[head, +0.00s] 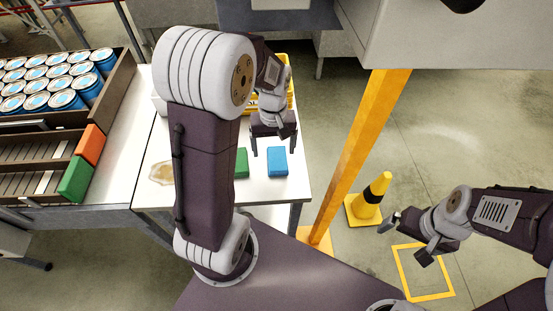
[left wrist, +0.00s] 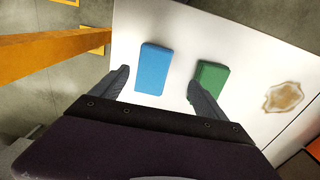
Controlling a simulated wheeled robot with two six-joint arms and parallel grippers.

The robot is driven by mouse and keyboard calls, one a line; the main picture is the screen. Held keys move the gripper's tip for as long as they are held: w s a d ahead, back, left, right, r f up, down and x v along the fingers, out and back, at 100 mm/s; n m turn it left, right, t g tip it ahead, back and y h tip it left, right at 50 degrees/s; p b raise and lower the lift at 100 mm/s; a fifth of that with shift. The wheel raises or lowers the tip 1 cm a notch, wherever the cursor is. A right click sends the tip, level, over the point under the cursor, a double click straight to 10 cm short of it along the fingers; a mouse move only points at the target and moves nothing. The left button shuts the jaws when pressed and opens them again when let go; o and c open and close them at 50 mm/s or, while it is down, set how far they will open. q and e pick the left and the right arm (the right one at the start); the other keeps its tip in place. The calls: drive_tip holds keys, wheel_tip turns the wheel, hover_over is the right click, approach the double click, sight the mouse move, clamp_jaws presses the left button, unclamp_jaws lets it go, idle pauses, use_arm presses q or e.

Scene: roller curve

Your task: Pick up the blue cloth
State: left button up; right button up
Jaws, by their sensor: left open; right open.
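The blue cloth (head: 277,163) is a folded flat block on the white table, near its right edge. It also shows in the left wrist view (left wrist: 153,69). My left gripper (head: 273,151) is open and empty, with its fingers pointing down above the table near the blue cloth. In the left wrist view the blue cloth appears between the fingers, closer to the left one, and looks apart from both. My right gripper (head: 405,243) is open and empty, out over the floor at the right, away from the table.
A green cloth (left wrist: 211,80) lies beside the blue one, close to a left finger in the wrist view. A brown stain (left wrist: 283,97) marks the table. A yellow crate (head: 291,96) stands behind my gripper. A yellow post (head: 362,150) and cone (head: 369,197) stand right of the table.

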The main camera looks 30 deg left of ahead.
sight(278, 160)
use_arm(q)
drive_tip(key=w+f, duration=0.2)
drive_tip(key=shift+d+f+p, duration=0.1)
drive_tip(key=shift+f+p, duration=0.2)
drive_tip(key=f, duration=0.2)
drive_tip(key=s+f, duration=0.1)
drive_tip(key=shift+d+f+p, duration=0.25)
drive_tip(key=shift+d+p, duration=0.05)
drive_tip(key=shift+p, duration=0.05)
drive_tip(key=shift+f, duration=0.15)
drive_tip(key=shift+a, duration=0.1)
drive_tip(key=shift+w+f, duration=0.1)
drive_tip(key=shift+w, duration=0.1)
drive_tip(key=shift+c, duration=0.4)
drive_tip(key=shift+w, duration=0.1)
drive_tip(key=c, duration=1.4)
drive_tip(key=shift+s, duration=0.2)
use_arm(e)
drive_tip(key=shift+w+r, duration=0.5)
drive_tip(key=shift+w, duration=0.15)
